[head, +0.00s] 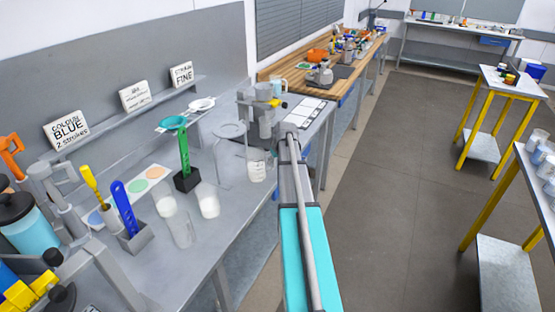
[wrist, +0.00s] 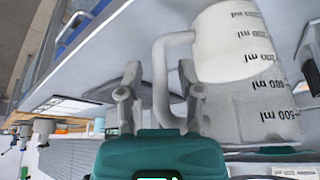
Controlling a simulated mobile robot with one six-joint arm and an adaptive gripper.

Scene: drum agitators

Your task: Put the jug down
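The jug (head: 257,170) is a clear measuring jug with white liquid in its lower part. It appears upright at the bench's right part in the head view. In the wrist view, which is upside down, the jug (wrist: 235,50) fills the right side, with ml marks and a loop handle. My gripper (wrist: 160,80) has its two fingers on either side of the handle, with a visible gap to each, so it looks open. In the head view my wrist and forearm hide the fingers and handle. The jug's base looks at bench level; I cannot tell contact exactly.
Open floor is at right.

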